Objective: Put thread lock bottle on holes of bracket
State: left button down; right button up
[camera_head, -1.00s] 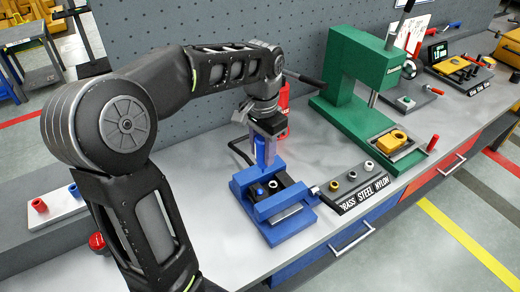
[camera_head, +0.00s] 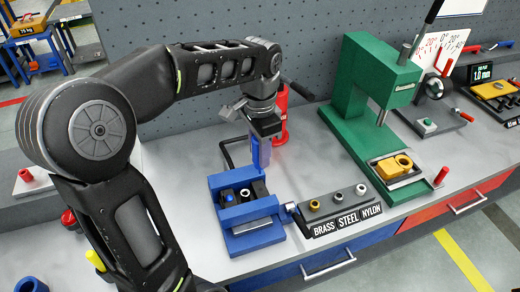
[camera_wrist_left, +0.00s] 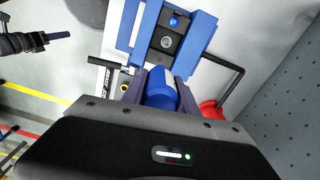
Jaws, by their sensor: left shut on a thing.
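My left gripper (camera_head: 264,138) is shut on the blue thread lock bottle (camera_head: 260,155), held upright above the back right of the blue vise (camera_head: 243,214). The vise holds a dark bracket (camera_head: 237,190). In the left wrist view, the bottle (camera_wrist_left: 160,88) sits between both fingers, and the bracket (camera_wrist_left: 166,33) lies beyond it. One bracket hole carries a blue spot (camera_wrist_left: 174,22); the other shows a grey metal ring (camera_wrist_left: 166,42). The bottle tip appears apart from the bracket. A dark shape at the left of the wrist view may be my right gripper (camera_wrist_left: 58,36); its jaws are unclear.
A rack of nuts labelled BRASS, STEEL, NYLON (camera_head: 337,208) stands right of the vise. A green press (camera_head: 365,85) stands behind it. The vise handle sticks out right.

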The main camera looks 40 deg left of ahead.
aim_at(260, 174)
pick_arm(q)
jog(key=shift+w+d+f, duration=0.1)
jog(key=shift+f, duration=0.15)
notch_tip(260, 174, down, 4)
jog(key=b, duration=0.3)
jog(key=shift+b, duration=0.3)
jog(key=shift+f+b, duration=0.65)
jog(key=shift+f, duration=0.15)
jog(key=shift+f+b, duration=0.35)
jog(key=shift+f, duration=0.15)
jog(key=shift+f, duration=0.1)
dwell(1.2)
notch_tip(260, 174, up, 7)
jog(key=p, duration=0.5)
jog(key=shift+p, duration=0.4)
dwell(0.5)
